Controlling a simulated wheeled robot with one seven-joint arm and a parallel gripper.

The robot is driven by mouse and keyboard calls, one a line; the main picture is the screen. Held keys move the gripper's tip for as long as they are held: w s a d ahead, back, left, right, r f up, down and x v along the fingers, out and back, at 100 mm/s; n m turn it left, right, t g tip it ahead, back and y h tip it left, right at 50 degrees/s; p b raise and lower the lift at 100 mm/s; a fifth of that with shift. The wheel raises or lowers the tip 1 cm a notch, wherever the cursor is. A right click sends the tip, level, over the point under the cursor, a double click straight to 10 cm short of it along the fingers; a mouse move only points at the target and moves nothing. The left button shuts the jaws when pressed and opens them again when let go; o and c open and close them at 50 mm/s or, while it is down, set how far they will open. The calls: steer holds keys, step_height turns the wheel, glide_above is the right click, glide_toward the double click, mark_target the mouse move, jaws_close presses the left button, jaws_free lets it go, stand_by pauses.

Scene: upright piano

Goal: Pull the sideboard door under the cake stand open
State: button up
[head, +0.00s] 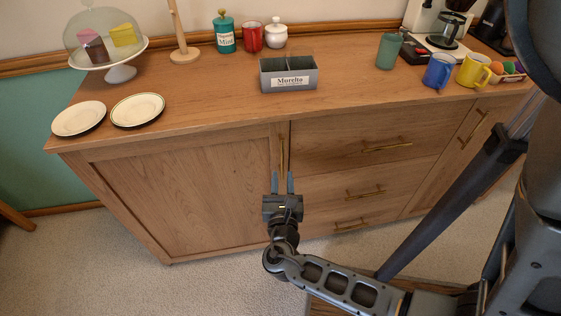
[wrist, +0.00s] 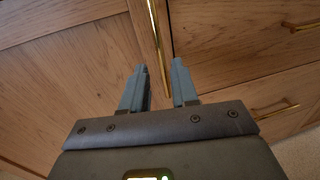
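The sideboard door (head: 180,195) under the cake stand (head: 121,72) is a wooden panel at the left of the sideboard, and it looks closed. Its long vertical brass handle (head: 283,156) is near the door's right edge. In the wrist view the handle (wrist: 157,45) runs down toward the space between my fingers. My gripper (head: 282,182) is in front of the handle's lower part. In the wrist view my gripper (wrist: 159,80) is open, with a finger on each side of the handle's line. I cannot tell whether a finger touches the handle.
Drawers with brass handles (head: 386,146) are right of the door, and another door (head: 460,140) is at the far right. Two plates (head: 137,109), a grey box (head: 288,75) and mugs (head: 438,71) stand on top. Carpet (head: 215,280) in front of the door is clear.

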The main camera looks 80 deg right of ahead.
mark_target(282, 161)
steer(key=d, duration=0.2)
steer(key=w+d, duration=0.1)
steer(key=d, duration=0.4)
steer(key=shift+w+d+p, duration=0.25)
steer(key=shift+p, duration=0.1)
jaws_close()
